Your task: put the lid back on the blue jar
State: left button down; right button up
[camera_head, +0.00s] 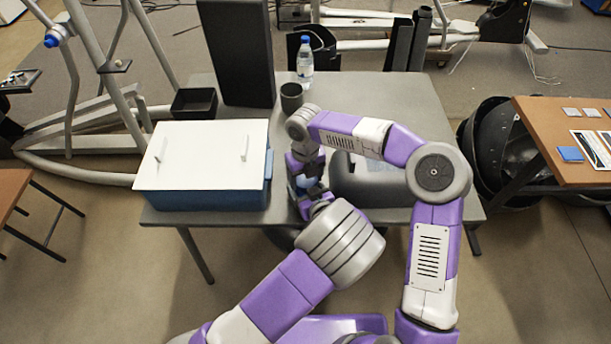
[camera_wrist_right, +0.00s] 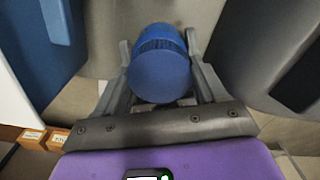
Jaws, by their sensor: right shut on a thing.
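The blue lid (camera_wrist_right: 160,76) shows in the right wrist view as a smooth round face with a ridged band behind it. My right gripper (camera_wrist_right: 158,45) is shut on it, one finger on each side. A lighter blue part shows just beyond the band; I cannot tell if it is the blue jar and touches the lid. In the head view, my right gripper (camera_head: 304,186) is low over the table's near edge, right of the blue box, and a small bluish patch shows there. My arms hide most of it. My left gripper does not show; my left arm comes in low.
A blue box with a white cover (camera_head: 205,155) stands close on the left of the grey table (camera_head: 415,100). A black tower (camera_head: 238,50), a dark tray (camera_head: 194,103), a dark cup (camera_head: 291,97) and a water bottle (camera_head: 305,62) stand behind. A rounded grey thing (camera_head: 372,182) is at right.

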jog(key=m, duration=0.7)
jog(key=o, duration=1.2)
jog(key=shift+c, duration=0.2)
jog(key=shift+r, duration=2.3)
